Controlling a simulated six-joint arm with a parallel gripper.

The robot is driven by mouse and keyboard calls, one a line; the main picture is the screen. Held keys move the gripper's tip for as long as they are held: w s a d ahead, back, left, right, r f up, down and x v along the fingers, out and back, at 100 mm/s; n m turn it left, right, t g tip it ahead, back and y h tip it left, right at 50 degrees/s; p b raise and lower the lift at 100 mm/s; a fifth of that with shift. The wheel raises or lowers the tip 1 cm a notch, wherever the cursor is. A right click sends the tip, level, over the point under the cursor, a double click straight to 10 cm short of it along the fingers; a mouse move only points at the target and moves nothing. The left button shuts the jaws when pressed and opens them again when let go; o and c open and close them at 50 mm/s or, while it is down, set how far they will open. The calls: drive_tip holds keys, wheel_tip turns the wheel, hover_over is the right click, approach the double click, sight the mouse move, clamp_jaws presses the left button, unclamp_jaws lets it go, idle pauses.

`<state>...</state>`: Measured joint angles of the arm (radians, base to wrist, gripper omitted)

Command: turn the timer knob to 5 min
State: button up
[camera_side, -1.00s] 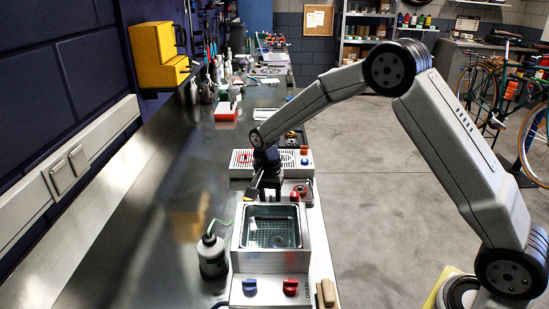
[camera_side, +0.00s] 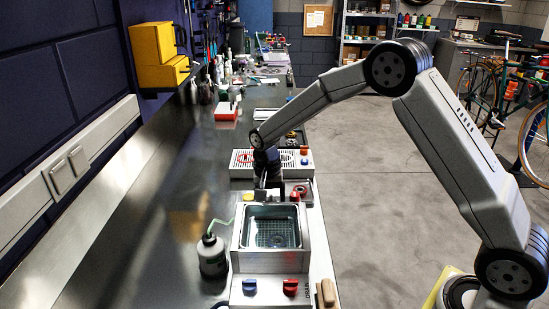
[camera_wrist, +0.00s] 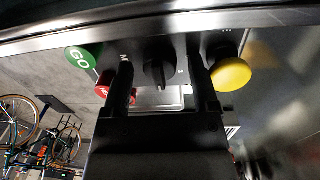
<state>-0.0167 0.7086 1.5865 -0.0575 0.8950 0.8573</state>
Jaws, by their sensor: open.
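A black knob (camera_wrist: 158,73) with a pointer shows in the wrist view, between the two fingers of my gripper (camera_wrist: 160,66). The fingers are open, with a visible gap on each side of the knob. Part of a label shows beside the knob, too cut off to read. In the side view my gripper (camera_side: 267,191) is low behind the metal basin unit (camera_side: 311,240); its fingertips and the black knob are hidden or too small to make out there.
Around the knob are a yellow button (camera_wrist: 231,75), a green GO button (camera_wrist: 83,57) and a red button (camera_wrist: 104,86). Blue (camera_side: 249,286) and red (camera_side: 291,287) knobs are on the basin unit's near face. A bottle (camera_side: 211,255) stands left of it. The bench's left side is mostly clear.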

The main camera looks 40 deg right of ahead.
sight(271, 200)
drive_tip(key=n, duration=0.4)
drive_tip(key=shift+a, duration=0.1)
drive_tip(key=n, duration=0.4)
drive_tip(key=shift+s+t, duration=0.1)
drive_tip(key=shift+t, duration=0.2)
drive_tip(key=n, duration=0.7)
drive_tip(key=shift+n, duration=0.3)
drive_tip(key=shift+r, duration=0.4)
wheel_tip(271, 200, up, 12)
drive_tip(key=s+m+t, duration=0.2)
drive_tip(key=s+m, duration=0.4)
drive_tip(key=s, duration=1.5)
drive_tip(key=shift+t+y, duration=0.3)
